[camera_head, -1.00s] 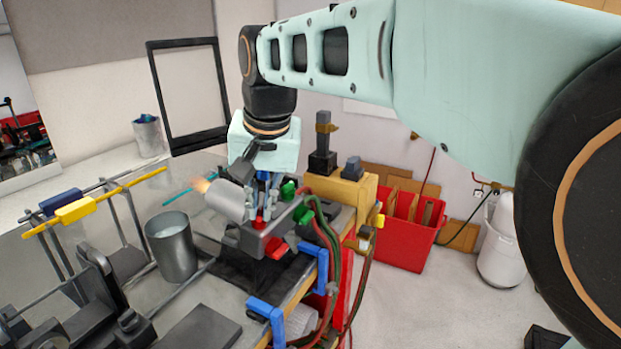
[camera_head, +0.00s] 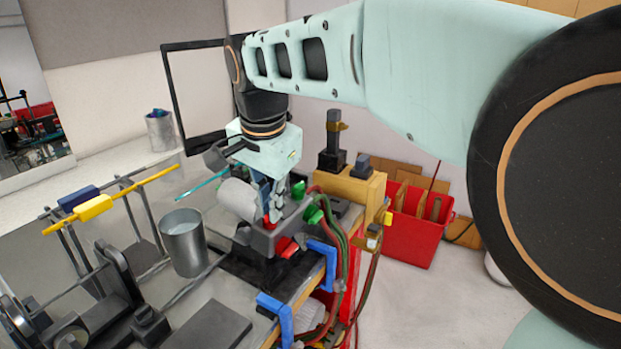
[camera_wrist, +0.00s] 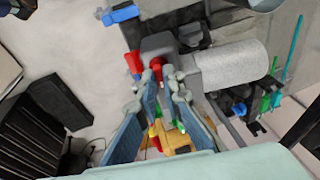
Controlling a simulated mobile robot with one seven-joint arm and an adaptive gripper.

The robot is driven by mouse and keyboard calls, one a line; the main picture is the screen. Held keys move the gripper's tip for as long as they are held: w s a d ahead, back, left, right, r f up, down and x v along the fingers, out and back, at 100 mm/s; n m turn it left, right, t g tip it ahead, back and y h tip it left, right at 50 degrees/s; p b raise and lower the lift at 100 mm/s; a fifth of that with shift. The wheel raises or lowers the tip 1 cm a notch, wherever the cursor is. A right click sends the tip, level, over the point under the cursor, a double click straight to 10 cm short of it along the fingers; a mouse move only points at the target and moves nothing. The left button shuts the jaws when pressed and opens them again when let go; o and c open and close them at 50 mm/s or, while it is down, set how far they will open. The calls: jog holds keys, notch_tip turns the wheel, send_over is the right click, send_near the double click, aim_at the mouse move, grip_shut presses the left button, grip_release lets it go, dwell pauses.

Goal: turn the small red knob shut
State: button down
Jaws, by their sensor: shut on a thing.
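The small red knob (camera_head: 267,220) sits on top of the grey burner body (camera_head: 264,241). In the wrist view the knob (camera_wrist: 156,67) shows between my fingertips. My gripper (camera_head: 272,208) points down from above and is shut on this knob; its fingers (camera_wrist: 160,78) partly hide it. The burner's pale round barrel (camera_head: 238,199) points left in the head view, and no flame shows at its mouth. A larger red knob (camera_head: 287,247) sticks out low on the burner's front; it also shows in the wrist view (camera_wrist: 133,63).
Green knobs (camera_head: 313,214) and red and green hoses lie just right of my gripper. A metal cup (camera_head: 183,243) and a rack with yellow (camera_head: 93,207) and blue blocks stand left. Blue clamps (camera_head: 274,310) grip the table edge. A red bin (camera_head: 414,236) is on the floor.

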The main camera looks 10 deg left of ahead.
dwell(0.3)
jog(key=c, duration=2.1)
grip_release()
jog(key=shift+r, duration=0.1)
jog(key=v, duration=1.1)
jog(key=shift+s+r, duration=0.15)
jog(key=shift+r, duration=0.25)
